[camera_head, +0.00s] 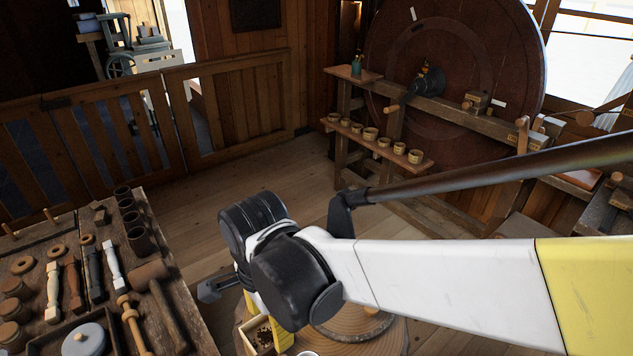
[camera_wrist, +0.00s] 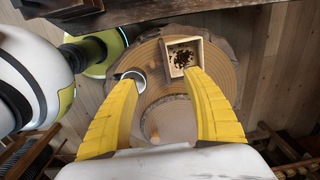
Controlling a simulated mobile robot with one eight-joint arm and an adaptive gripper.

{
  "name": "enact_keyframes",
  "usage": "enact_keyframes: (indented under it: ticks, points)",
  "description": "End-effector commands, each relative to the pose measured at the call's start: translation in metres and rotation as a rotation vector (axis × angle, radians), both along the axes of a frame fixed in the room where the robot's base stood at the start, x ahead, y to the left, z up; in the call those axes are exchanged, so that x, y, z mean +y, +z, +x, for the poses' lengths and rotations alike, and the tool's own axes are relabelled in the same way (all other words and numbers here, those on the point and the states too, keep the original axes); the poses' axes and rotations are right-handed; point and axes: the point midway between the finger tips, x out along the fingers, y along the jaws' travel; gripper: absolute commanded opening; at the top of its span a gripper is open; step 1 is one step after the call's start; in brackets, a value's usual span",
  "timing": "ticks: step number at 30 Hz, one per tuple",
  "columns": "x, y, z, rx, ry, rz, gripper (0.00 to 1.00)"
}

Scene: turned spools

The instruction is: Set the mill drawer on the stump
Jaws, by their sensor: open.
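The mill drawer (camera_wrist: 172,58), a small pale wooden box with dark grounds inside, appears to sit on the stump (camera_wrist: 225,65) near its edge in the wrist view. In the head view the drawer (camera_head: 250,338) shows at the left side of the stump (camera_head: 392,340), partly hidden by my arm. My gripper (camera_wrist: 158,80) is open and empty above the stump. Its right yellow finger ends close beside the drawer, and the drawer is not between the fingers. Whether that finger touches it I cannot tell.
A pale round cup (camera_wrist: 132,80) stands on the stump by the left fingertip. A workbench (camera_head: 150,208) with turned spools and tools is at the left in the head view. A shelf with small cups (camera_head: 370,134) stands behind. Floor between is clear.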

Motion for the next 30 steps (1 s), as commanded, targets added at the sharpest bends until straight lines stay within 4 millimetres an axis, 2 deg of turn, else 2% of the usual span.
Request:
enact_keyframes:
  ticks: [5,6,8,9,12,15,18,21,30]
  points:
    - [-0.083,0.034,0.027,-0.141,0.185,0.053,0.58]
    - [-0.108,0.042,0.031,-0.190,0.247,0.053,0.58]
    - [-0.144,0.053,0.035,-0.271,0.343,0.038,0.58]
    - [-0.167,0.059,0.035,-0.324,0.407,0.017,0.58]
    - [-0.218,0.069,0.031,-0.436,0.553,-0.064,0.58]
    - [-0.255,0.074,0.024,-0.511,0.668,-0.160,0.58]
    - [-0.278,0.076,0.018,-0.552,0.748,-0.238,0.58]
    - [-0.288,0.077,0.015,-0.568,0.791,-0.282,0.58]
    - [-0.290,0.077,0.015,-0.572,0.806,-0.294,0.58]
